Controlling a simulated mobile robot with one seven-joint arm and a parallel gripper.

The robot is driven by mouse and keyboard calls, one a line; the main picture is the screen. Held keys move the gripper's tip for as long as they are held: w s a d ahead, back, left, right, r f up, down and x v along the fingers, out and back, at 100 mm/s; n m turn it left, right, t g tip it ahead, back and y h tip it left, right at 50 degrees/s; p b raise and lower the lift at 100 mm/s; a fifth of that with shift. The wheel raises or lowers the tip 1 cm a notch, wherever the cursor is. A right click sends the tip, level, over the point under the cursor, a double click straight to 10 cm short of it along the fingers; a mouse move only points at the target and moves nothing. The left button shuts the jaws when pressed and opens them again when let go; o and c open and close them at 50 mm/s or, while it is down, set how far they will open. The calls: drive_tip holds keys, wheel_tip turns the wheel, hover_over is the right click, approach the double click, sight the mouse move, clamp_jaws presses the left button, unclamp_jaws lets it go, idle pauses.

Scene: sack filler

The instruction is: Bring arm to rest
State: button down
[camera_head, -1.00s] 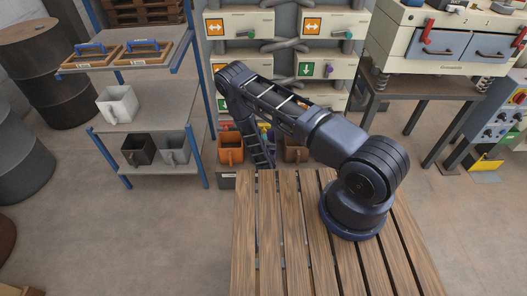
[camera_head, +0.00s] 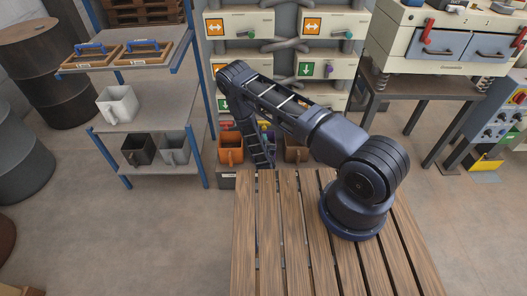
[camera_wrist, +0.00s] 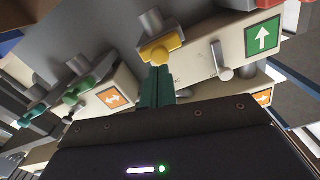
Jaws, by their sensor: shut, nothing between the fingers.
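My arm (camera_head: 310,118) rises from the slatted wooden platform, reaches left and bends down in front of the sack filler's drawer-like units. My gripper (camera_wrist: 157,88) shows in the wrist view as two green fingers lying close together, shut and empty. The fingertips appear just below a yellow handle (camera_wrist: 161,49) on a grey spout; whether they touch it I cannot tell. In the head view my gripper cannot be made out behind the lower arm.
A white panel with a green up-arrow (camera_wrist: 263,37) and a green knob (camera_wrist: 77,92) are near in the wrist view. A blue-framed shelf (camera_head: 150,105) is left; a bench machine (camera_head: 455,50) is right.

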drive_tip(key=s, duration=0.5)
idle(0.4)
